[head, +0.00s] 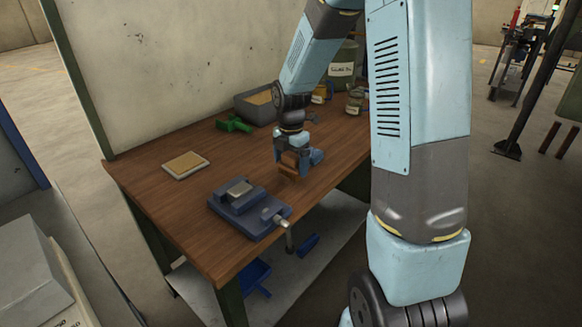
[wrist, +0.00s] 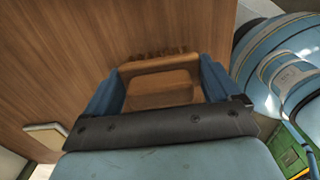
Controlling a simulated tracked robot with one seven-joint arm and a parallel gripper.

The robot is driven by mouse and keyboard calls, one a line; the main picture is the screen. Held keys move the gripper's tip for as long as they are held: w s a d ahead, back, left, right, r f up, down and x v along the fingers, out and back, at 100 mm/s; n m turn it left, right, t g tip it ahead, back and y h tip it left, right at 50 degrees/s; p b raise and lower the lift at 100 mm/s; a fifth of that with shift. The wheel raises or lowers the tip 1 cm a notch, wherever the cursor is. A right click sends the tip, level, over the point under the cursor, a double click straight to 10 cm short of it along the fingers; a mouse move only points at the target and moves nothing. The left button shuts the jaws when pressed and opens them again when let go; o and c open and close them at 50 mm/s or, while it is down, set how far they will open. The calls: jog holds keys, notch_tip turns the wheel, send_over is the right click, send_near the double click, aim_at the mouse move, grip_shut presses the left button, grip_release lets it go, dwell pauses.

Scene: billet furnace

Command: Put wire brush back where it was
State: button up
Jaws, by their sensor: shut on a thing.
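The wire brush shows in the wrist view as a brown wooden block (wrist: 160,64) with a row of bristles along its far edge. In the head view the brush (head: 289,162) is a small brown shape at the end of my arm, over the right half of the wooden workbench (head: 150,196). My gripper (wrist: 163,82) is shut on it, with one blue finger at each side. In the head view my gripper (head: 298,158) partly hides the brush. I cannot tell whether the brush touches the bench top.
A blue-grey vise (head: 236,203) stands at the bench's front edge, left of my gripper. A shallow tan-topped tray (head: 186,165) lies further left. A green object (head: 234,124), a grey bin (head: 251,111) and jars (head: 354,101) stand at the back. Bare bench lies between.

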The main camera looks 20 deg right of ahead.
jog(key=shift+f, duration=0.8)
jog(key=o, duration=0.8)
jog(key=shift+f, duration=0.1)
